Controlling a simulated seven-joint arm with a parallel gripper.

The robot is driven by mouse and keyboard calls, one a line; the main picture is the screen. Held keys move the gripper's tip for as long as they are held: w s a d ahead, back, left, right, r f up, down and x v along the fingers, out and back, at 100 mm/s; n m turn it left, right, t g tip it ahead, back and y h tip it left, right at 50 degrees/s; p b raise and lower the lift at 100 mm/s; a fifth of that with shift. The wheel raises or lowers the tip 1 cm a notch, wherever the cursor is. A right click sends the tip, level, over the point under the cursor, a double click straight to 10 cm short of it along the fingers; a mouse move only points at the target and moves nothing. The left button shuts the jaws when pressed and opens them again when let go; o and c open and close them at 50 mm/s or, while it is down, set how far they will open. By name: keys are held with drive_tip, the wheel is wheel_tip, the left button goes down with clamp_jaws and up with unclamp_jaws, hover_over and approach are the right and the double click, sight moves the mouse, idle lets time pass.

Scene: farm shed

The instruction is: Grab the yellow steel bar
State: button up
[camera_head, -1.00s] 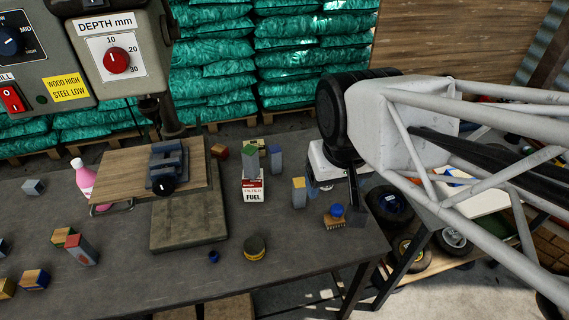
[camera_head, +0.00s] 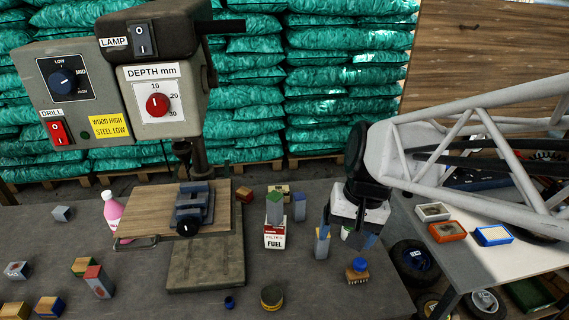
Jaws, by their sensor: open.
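A grey steel bar (camera_head: 322,246) with a yellow-orange top stands upright on the bench, right of the fuel filter box. My gripper (camera_head: 348,238) is open and points down over the right part of the bench. Its left finger is beside or in front of the bar's top and partly hides it. I cannot tell whether they touch or whether the bar is between the fingers. Another grey bar (camera_head: 299,207) stands further back, next to a green-topped bar (camera_head: 274,208) behind or on the fuel filter box (camera_head: 275,234).
A blue-knobbed brush (camera_head: 358,272) sits right of the bar, close to my gripper. A round tin (camera_head: 271,297) lies in front. The drill press (camera_head: 130,90) with its vise (camera_head: 194,208) stands left. Several blocks lie at far left. A side table (camera_head: 500,262) holds small trays.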

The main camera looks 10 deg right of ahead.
drive_tip(key=w+f+m+g+y, duration=0.2)
drive_tip(key=w+f+m+y, duration=0.2)
drive_tip(key=w+f, duration=0.25)
drive_tip(key=m+t+y, duration=0.1)
drive_tip(key=m+y, duration=0.6)
drive_tip(key=m, duration=0.1)
hover_over(321, 248)
drive_tip(key=s+d, duration=0.3)
drive_tip(key=s, duration=0.1)
wheel_tip(321, 248, down, 11)
drive_tip(key=w+d+f+m+t+y, duration=0.3)
drive_tip(key=w+d+f+m+t, duration=0.1)
drive_tip(key=f, duration=0.4)
drive_tip(key=shift+w+d+m, duration=0.3)
drive_tip(key=shift+d+m, duration=0.3)
drive_tip(key=shift+d, duration=0.05)
drive_tip(key=shift+a+f, duration=0.1)
drive_tip(key=shift+x, duration=1.25)
drive_tip(key=shift+x, duration=2.55)
drive_tip(key=shift+f, duration=0.1)
